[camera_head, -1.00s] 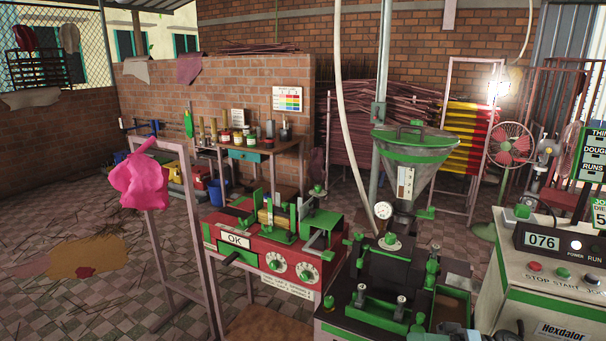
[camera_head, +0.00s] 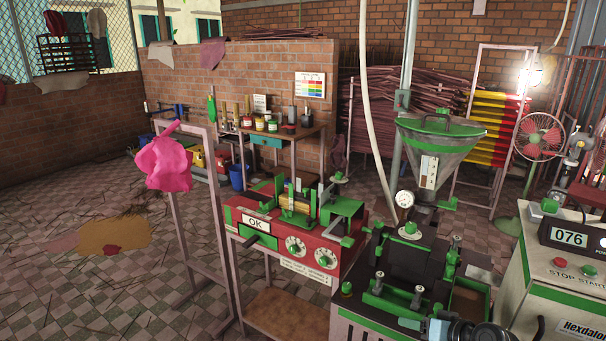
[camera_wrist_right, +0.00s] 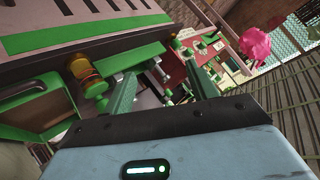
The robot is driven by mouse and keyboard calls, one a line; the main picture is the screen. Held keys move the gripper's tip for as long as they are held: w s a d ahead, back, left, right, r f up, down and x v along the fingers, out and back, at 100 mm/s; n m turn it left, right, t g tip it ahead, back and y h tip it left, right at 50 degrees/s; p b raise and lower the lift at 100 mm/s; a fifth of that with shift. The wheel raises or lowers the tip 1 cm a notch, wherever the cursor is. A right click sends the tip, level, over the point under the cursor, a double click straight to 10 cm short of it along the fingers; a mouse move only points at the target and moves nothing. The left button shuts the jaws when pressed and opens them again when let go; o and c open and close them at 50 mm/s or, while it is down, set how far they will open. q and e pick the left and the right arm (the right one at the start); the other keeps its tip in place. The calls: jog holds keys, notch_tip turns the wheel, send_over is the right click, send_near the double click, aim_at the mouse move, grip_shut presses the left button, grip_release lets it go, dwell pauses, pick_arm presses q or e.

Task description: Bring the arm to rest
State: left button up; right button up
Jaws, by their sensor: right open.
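My right gripper (camera_head: 437,327) shows at the bottom edge of the head view, in front of the black and green extruder machine (camera_head: 400,262). In the right wrist view, its two green fingers stand apart with nothing clear between them (camera_wrist_right: 157,82). The gripper is open and looks empty. Its pale blue body (camera_wrist_right: 180,150) fills the bottom of that view. A green part with a brass-coloured cylinder (camera_wrist_right: 88,75) lies just left of the fingers; I cannot tell if they touch. My left gripper is not in view.
A red machine with an OK sign (camera_head: 257,222) stands left of the extruder. A pink cloth (camera_head: 165,165) hangs on a stand. A control cabinet reading 076 (camera_head: 563,238) is at the right.

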jog(key=w+d+r+n+t+h, duration=0.1)
jog(key=w+d+r+t+h, duration=0.15)
jog(key=d+h, duration=0.2)
jog(key=w+d+r+n+t+h, duration=0.2)
jog(key=d+r+t+h, duration=0.1)
jog(key=d, duration=0.3)
jog(key=s+a+f+g+y, duration=0.1)
jog(key=s+a+f+g, duration=0.1)
jog(key=s+a+f, duration=0.5)
jog(key=s+a+f+g+y, duration=0.1)
jog(key=s+a+f, duration=0.3)
jog(key=s+f, duration=0.75)
jog(key=s+a+f+g, duration=0.1)
jog(key=s+a, duration=0.2)
jog(key=s, duration=1)
jog(key=s+a+g+y, duration=0.1)
jog(key=s+a, duration=0.3)
jog(key=s, duration=0.9)
jog(key=shift+s+a+f+m+g, duration=0.25)
jog(key=shift+s+f+m+g, duration=0.15)
jog(key=shift+g, duration=0.25)
